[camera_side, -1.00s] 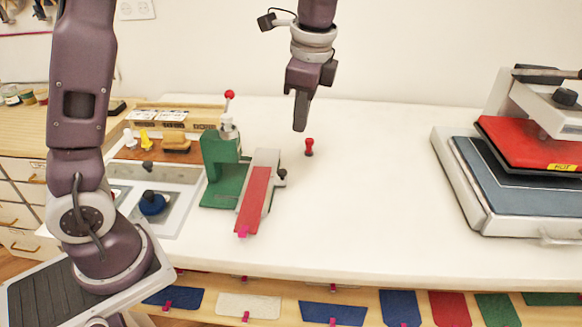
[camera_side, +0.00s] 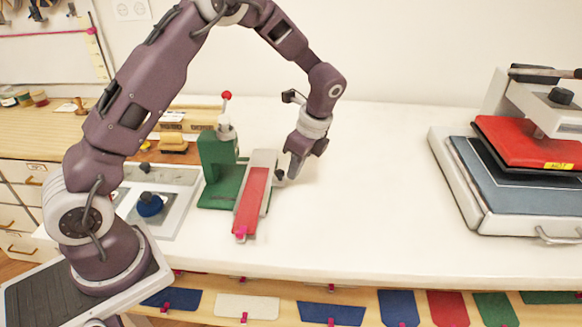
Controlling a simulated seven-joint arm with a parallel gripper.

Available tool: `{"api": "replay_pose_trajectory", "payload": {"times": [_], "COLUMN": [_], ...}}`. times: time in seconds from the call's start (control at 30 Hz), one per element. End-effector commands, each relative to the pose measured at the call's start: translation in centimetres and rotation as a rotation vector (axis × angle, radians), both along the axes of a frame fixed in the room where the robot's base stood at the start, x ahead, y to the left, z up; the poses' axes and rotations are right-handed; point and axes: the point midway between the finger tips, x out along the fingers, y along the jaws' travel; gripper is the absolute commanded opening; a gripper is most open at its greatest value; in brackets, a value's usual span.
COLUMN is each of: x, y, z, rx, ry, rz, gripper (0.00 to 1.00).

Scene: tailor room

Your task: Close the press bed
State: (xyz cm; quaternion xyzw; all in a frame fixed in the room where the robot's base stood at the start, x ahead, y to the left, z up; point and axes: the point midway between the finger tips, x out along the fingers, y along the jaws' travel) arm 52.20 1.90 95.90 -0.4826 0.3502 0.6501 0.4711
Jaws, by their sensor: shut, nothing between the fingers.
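The green press (camera_side: 219,165) stands on the white table, with a red-topped lever (camera_side: 226,97) upright on it. Its bed, a long grey plate with a red strip (camera_side: 250,200), sticks out at the press's right side and points toward the table's front edge. A small dark knob (camera_side: 279,174) is on the bed's right edge. My gripper (camera_side: 293,175) is shut and empty, pointing down just right of that knob. I cannot tell whether it touches the knob.
A heat press with a red upper plate (camera_side: 528,142) and a dark lower bed (camera_side: 515,185) stands at the right. A grey board with a blue round knob (camera_side: 149,205) lies at the left. The table's middle is clear.

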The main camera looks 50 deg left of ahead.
Motion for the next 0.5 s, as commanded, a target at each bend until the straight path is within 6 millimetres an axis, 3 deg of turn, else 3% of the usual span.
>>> {"api": "replay_pose_trajectory", "payload": {"times": [0.13,0.5], "x": [-0.30,-0.56], "y": [0.99,1.33], "z": [-0.16,-0.15], "rx": [0.000,0.001], "ry": [-0.001,0.000], "rz": [0.001,0.001], "gripper": [0.00,0.00]}}
